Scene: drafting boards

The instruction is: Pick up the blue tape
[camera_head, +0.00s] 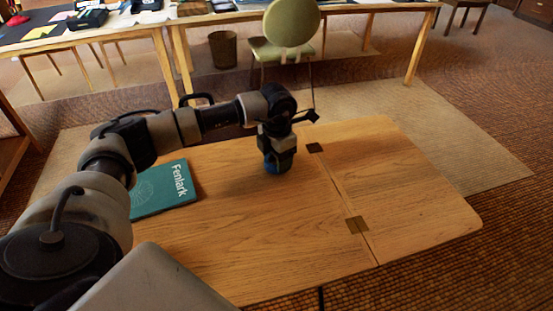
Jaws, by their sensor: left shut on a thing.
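The blue tape (271,168) shows only as a small blue patch under my left gripper, at the middle of the wooden table (240,235). My left gripper (276,164) points down and is shut on the tape. The gripper body hides most of the tape. I cannot tell whether the tape touches the tabletop. My right gripper is out of the picture.
A teal book (164,190) marked "Fenlark" lies on the table left of the gripper, partly behind my left arm. Two dark hinges (357,224) sit along the table's seam. The right leaf is bare. A green chair (291,24) and long desk (210,17) stand behind.

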